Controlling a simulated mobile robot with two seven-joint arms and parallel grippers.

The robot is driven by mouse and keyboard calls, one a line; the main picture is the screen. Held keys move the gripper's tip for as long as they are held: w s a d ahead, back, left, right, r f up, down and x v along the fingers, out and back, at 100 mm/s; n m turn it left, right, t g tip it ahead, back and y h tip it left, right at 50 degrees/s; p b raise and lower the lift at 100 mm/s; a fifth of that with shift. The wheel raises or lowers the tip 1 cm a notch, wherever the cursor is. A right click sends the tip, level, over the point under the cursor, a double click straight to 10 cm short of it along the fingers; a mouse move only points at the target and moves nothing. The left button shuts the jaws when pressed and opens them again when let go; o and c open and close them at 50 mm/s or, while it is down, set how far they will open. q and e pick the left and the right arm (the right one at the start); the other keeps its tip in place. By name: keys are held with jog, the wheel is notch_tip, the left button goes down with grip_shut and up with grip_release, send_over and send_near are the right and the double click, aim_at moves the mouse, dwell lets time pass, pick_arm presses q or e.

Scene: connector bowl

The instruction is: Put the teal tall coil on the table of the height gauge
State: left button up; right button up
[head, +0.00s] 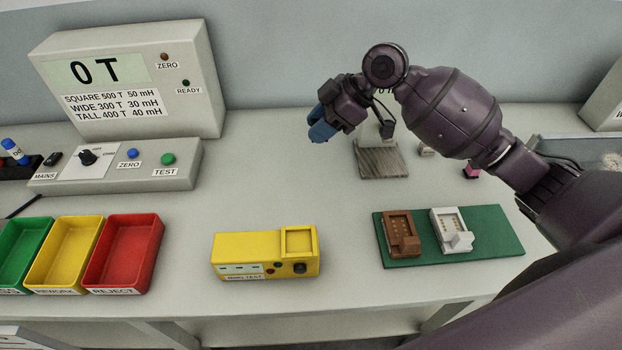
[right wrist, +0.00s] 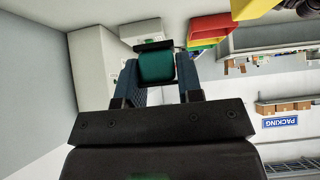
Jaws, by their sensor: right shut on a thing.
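My right gripper (head: 322,126) is up at the back of the bench, its blue fingers pointing down and left. In the right wrist view the gripper (right wrist: 158,78) is shut on the teal tall coil (right wrist: 157,66), which sits between the fingertips with a dark flange at its end. In the head view the coil is hidden by the fingers. What looks like the height gauge, with a grey base (head: 381,160), stands to the right of and below the fingertips; my arm hides much of its upper part. My left gripper is not in view.
A meter box reading 0 T (head: 125,85) stands at back left. Green, yellow and red bins (head: 124,254), a yellow test box (head: 265,255) and a green mat (head: 490,245) with brown and white fixtures lie in front. The bench middle is clear.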

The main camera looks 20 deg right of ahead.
notch_tip(320, 180, down, 15)
jog(key=shift+f+b, duration=0.1)
jog(key=shift+b, duration=0.6)
jog(key=shift+f, duration=0.3)
jog(key=shift+f, duration=0.1)
jog(key=o, duration=0.9)
